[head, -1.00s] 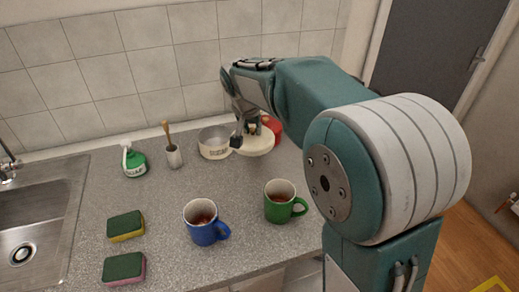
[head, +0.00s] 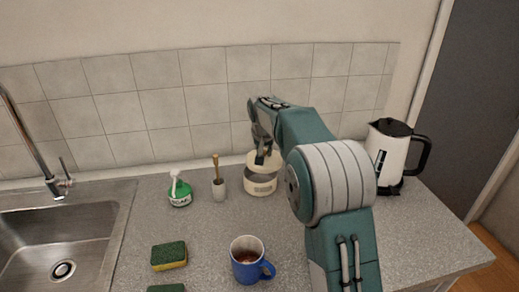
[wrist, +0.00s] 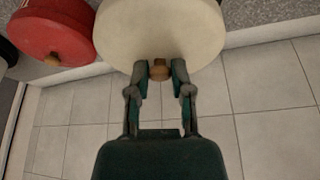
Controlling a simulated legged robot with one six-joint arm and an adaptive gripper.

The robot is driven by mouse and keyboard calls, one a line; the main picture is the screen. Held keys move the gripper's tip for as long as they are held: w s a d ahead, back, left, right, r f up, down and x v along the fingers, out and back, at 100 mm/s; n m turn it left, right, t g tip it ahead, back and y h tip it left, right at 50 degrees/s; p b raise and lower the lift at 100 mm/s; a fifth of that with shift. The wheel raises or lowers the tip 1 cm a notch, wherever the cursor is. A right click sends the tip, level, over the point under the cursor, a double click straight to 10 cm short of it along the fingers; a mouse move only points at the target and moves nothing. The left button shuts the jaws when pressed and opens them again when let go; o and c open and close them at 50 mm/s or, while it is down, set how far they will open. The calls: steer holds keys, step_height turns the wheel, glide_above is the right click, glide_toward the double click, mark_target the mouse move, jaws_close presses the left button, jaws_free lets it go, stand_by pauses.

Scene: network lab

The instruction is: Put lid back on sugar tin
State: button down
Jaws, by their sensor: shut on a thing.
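The sugar tin (head: 261,188) is a cream pot with a dark label, standing on the counter near the tiled wall. The cream lid (head: 274,162) is at the tin's top, over its rear part; some of the grey inside shows below the lid's front edge. I cannot tell whether lid and rim touch. My gripper (head: 262,156) is shut on the lid's knob from above. In the wrist view the fingers (wrist: 159,76) pinch the small wooden knob (wrist: 158,69) of the round lid (wrist: 165,28), which hides the tin there.
A wooden-handled utensil in a small pot (head: 219,188) stands just left of the tin, beside a green sprayer-like bottle (head: 179,190). A blue mug (head: 247,262) and sponge (head: 169,256) are in front. A kettle (head: 392,155) stands right. The wrist view shows a red lidded tin (wrist: 48,30).

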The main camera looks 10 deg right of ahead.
steer(key=shift+f, duration=0.5)
steer(key=shift+a+f, duration=0.2)
steer(key=shift+f, duration=0.15)
steer(key=shift+a+f, duration=0.95)
steer(key=shift+f, duration=0.35)
steer(key=shift+d+f, duration=0.25)
steer(key=shift+d, duration=0.55)
steer(key=shift+a, duration=0.6)
steer(key=shift+d+r, duration=0.1)
steer(key=shift+d, duration=0.55)
steer(key=shift+s, duration=0.1)
steer(key=shift+a, duration=0.3)
